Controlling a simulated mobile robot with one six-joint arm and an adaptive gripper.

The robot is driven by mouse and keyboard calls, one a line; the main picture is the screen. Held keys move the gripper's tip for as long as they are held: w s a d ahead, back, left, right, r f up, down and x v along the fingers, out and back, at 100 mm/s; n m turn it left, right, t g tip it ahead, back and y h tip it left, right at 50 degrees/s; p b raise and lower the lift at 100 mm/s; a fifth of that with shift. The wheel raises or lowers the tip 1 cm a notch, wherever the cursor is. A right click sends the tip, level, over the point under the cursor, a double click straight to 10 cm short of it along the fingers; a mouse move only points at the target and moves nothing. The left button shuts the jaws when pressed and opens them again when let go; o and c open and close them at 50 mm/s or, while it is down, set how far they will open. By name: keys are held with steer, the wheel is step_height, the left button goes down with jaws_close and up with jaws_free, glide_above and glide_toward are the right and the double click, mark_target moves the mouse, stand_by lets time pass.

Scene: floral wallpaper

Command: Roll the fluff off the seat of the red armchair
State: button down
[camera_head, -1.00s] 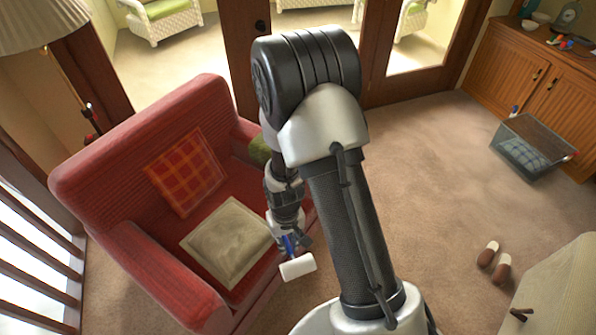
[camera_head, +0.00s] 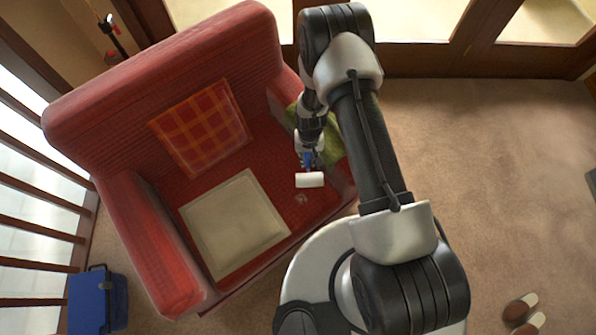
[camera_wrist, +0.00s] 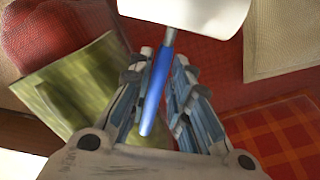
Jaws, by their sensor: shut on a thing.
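The red armchair (camera_head: 140,110) fills the left of the head view. My gripper (camera_head: 307,158) is shut on the blue handle of a lint roller, whose white roll (camera_head: 310,180) hangs over the right part of the seat. A small pale greyish patch, apparently the fluff (camera_head: 301,198), shows on the red seat just below the roll in the picture. In the wrist view my gripper (camera_wrist: 163,60) holds the blue handle (camera_wrist: 157,90), with the white roll (camera_wrist: 190,12) at the top. Whether the roll touches the seat, I cannot tell.
A beige cushion (camera_head: 235,222) lies on the seat left of the roller. A plaid cushion (camera_head: 202,128) leans on the backrest. A green cushion (camera_head: 328,139) is by the right armrest, close to my gripper. A blue box (camera_head: 97,300) and slippers (camera_head: 522,308) are on the floor.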

steer(key=shift+s+a+f+b, duration=0.1)
steer(key=shift+a+f+b, duration=0.65)
steer(key=shift+f, duration=2.1)
steer(key=shift+s+a+f+b, duration=0.15)
steer(key=shift+a+f+b, duration=0.65)
steer(key=shift+f, duration=2.05)
steer(key=shift+s+a+f+b, duration=0.1)
steer(key=shift+a+f+b, duration=0.2)
steer(key=shift+f+b, duration=1.75)
steer(key=shift+f, duration=1.85)
steer(key=shift+d, duration=0.1)
steer(key=shift+w+d+r, duration=0.1)
steer(key=shift+w+d, duration=0.45)
steer(key=shift+d, duration=0.25)
steer(key=shift+w+d, duration=0.5)
steer(key=shift+d, duration=0.25)
steer(key=shift+s+a+f, duration=0.2)
steer(key=shift+s+a, duration=0.45)
steer(key=shift+a, duration=0.15)
steer(key=shift+s+a+f, duration=0.15)
steer(key=shift+s+a, duration=0.5)
steer(key=shift+a, duration=0.15)
